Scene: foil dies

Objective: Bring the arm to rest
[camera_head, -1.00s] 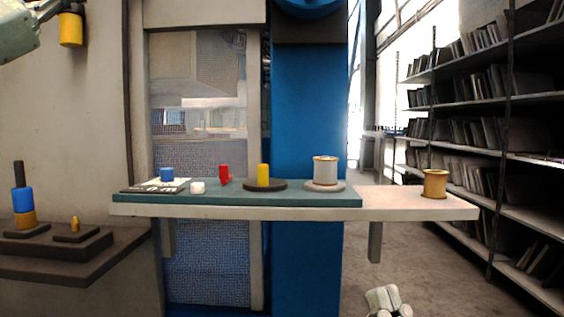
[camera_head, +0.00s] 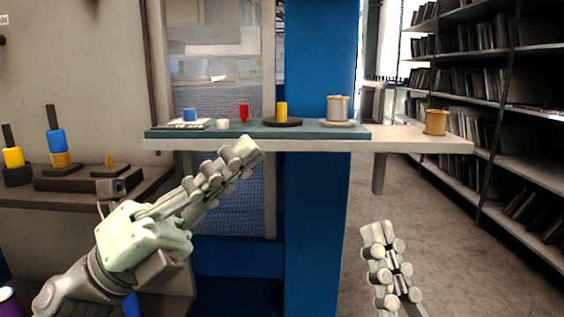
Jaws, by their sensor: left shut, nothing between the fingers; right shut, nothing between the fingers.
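My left gripper (camera_head: 240,155) is shut and empty. Its arm comes in from the lower left and its fingertips are in front of and just below the front edge of the shelf. My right gripper (camera_head: 376,232) is shut and empty, pointing up at the lower right, below the shelf and over the floor in the picture. Neither gripper holds anything.
The shelf (camera_head: 300,145) carries a blue piece (camera_head: 189,114), a white piece (camera_head: 223,124), a red piece (camera_head: 244,112), a yellow cylinder (camera_head: 282,111), a silver spool (camera_head: 338,108) and a gold spool (camera_head: 436,122). Dark stepped stands (camera_head: 75,184) are at left. Bookshelves (camera_head: 480,90) stand right.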

